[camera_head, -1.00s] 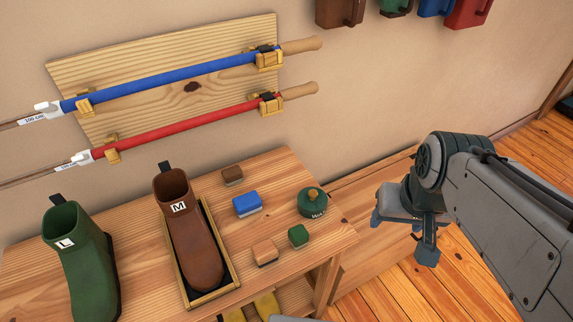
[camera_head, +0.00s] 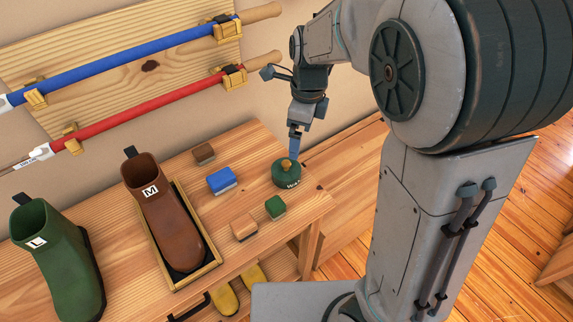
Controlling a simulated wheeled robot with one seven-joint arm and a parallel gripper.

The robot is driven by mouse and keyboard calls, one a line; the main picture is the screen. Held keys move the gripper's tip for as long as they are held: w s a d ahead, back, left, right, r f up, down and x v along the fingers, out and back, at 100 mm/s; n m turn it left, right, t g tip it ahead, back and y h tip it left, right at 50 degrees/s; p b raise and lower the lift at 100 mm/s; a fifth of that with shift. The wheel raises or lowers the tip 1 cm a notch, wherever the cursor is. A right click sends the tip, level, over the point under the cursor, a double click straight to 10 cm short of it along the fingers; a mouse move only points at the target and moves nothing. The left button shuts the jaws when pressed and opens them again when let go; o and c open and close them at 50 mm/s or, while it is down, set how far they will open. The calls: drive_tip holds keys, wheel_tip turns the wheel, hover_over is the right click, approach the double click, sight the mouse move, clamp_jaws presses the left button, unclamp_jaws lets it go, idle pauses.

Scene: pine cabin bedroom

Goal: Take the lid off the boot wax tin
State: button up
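The boot wax tin (camera_head: 287,179) is a round dark green tin with pale lettering on its side. It stands near the right end of the wooden bench. Its lid, with a yellow-brown knob (camera_head: 286,164), sits on top. My gripper (camera_head: 295,147) points down just above and behind the knob, its blue-grey fingertip close to it. The fingers overlap from this side, so their opening is hidden. I cannot tell whether they touch the knob.
Left of the tin are a green brush (camera_head: 275,207), a tan brush (camera_head: 244,227), a blue brush (camera_head: 220,180) and a brown block (camera_head: 204,153). A brown boot (camera_head: 165,215) stands in a tray, a green boot (camera_head: 58,260) farther left.

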drive_tip(key=w+a+f+m, duration=0.2)
drive_tip(key=w+a+m, duration=0.1)
drive_tip(key=m, duration=0.1)
hover_over(286, 162)
drive_tip(key=shift+m+h, duration=0.3)
drive_tip(key=shift+h, duration=0.1)
wheel_tip(286, 162, down, 8)
drive_tip(key=shift+s+d, duration=0.15)
drive_tip(key=shift+f, duration=2.9)
drive_tip(key=shift+a, duration=0.2)
drive_tip(key=c, duration=0.8)
